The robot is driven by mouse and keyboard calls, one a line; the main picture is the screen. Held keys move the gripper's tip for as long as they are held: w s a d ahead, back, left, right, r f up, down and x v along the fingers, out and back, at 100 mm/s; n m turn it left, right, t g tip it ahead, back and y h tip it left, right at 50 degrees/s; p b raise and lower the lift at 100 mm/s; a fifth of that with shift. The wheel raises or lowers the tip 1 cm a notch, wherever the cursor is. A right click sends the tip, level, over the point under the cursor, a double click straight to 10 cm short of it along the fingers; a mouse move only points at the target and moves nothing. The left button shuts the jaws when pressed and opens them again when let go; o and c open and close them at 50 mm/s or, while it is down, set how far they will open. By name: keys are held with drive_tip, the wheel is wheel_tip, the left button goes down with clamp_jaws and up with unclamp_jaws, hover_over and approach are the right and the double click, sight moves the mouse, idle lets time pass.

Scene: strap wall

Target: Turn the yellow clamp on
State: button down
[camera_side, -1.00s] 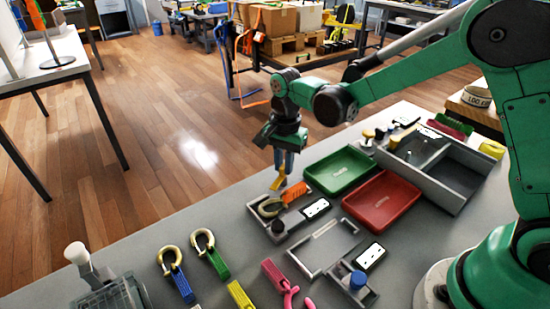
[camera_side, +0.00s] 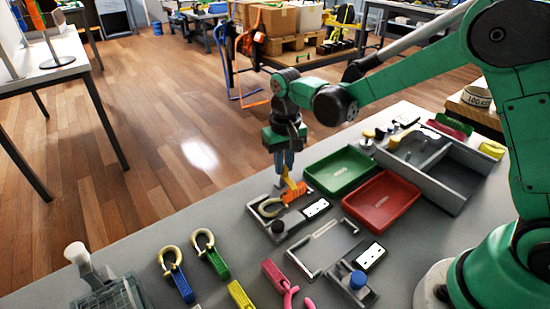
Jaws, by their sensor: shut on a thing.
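My gripper (camera_side: 287,172) points down above the far edge of the grey bench. It is shut on a small yellow piece (camera_side: 288,183), which is partly hidden by the fingers; I cannot tell its full shape. Just below it, an orange-handled clamp (camera_side: 294,195) with a beige hook lies in a grey tray (camera_side: 256,216). The yellow piece overlaps the orange handle in the picture; I cannot tell whether they touch. Another yellow handle (camera_side: 240,294) lies at the front edge of the view, partly cut off.
Blue (camera_side: 181,284) and green (camera_side: 217,263) hooked clamps and a pink clamp (camera_side: 275,275) lie in front. A green tray (camera_side: 340,170) and a red tray (camera_side: 381,199) are to the right of my gripper. A grey frame (camera_side: 323,245) lies nearer. Bare bench shows left of the grey tray.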

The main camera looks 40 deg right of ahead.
drive_tip(key=shift+n, duration=1.1)
drive_tip(key=c, duration=0.8)
unclamp_jaws()
drive_tip(key=shift+r, duration=0.1)
drive_tip(key=shift+r, duration=2.75)
